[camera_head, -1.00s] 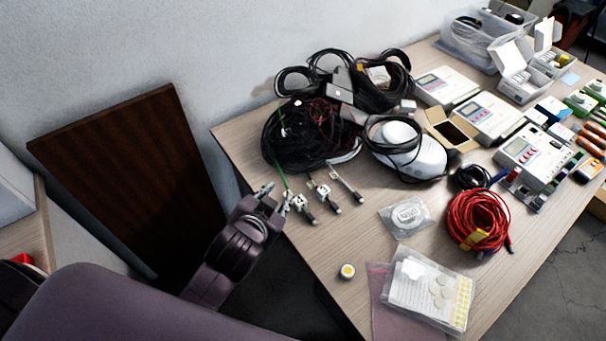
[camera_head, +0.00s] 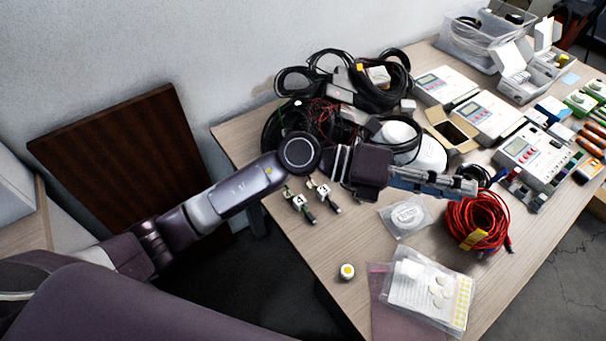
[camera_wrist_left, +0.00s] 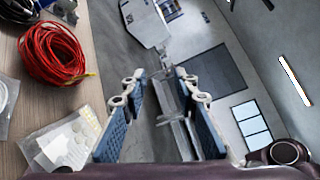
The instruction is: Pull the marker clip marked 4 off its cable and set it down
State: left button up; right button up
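Two cable ends with white marker clips lie near the table's left edge in the head view: a left clip (camera_head: 297,202) and a right clip (camera_head: 322,192). Their marks are too small to read, so I cannot tell which is marked 4. The place of a third cable end is behind my left arm. My left gripper (camera_head: 466,186) reaches across the table, above its surface near the red cable coil. In the left wrist view its two blue-padded fingers (camera_wrist_left: 160,90) stand apart, and I see no clip between them. My right gripper is not in view.
The red cable coil (camera_head: 476,222), a clear bag with a disc (camera_head: 406,216), a bagged sheet (camera_head: 430,290) and a small yellow-topped jar (camera_head: 347,271) lie around the gripper. Black cable bundles (camera_head: 375,88) and white devices (camera_head: 447,86) fill the back. The front-left tabletop is mostly bare.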

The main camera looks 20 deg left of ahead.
pick_arm(q)
jog(key=a+f+m+g+y, duration=0.25)
jog(key=a+f+y, duration=0.2)
jog(key=f, duration=0.45)
jog(key=t+y, duration=0.1)
jog(key=y, duration=1.2)
send_over(303, 198)
jog(key=shift+m+h, duration=0.25)
jog(key=shift+m, duration=0.2)
notch_tip(303, 198, down, 7)
jog(key=shift+d, duration=0.15)
jog(key=shift+a+f, duration=0.1)
jog(key=shift+a, duration=0.15)
notch_tip(303, 198, down, 8)
jog(key=shift+r+p, duration=0.25)
jog(key=shift+p, duration=0.4)
jog(key=shift+c, duration=0.5)
grip_shut()
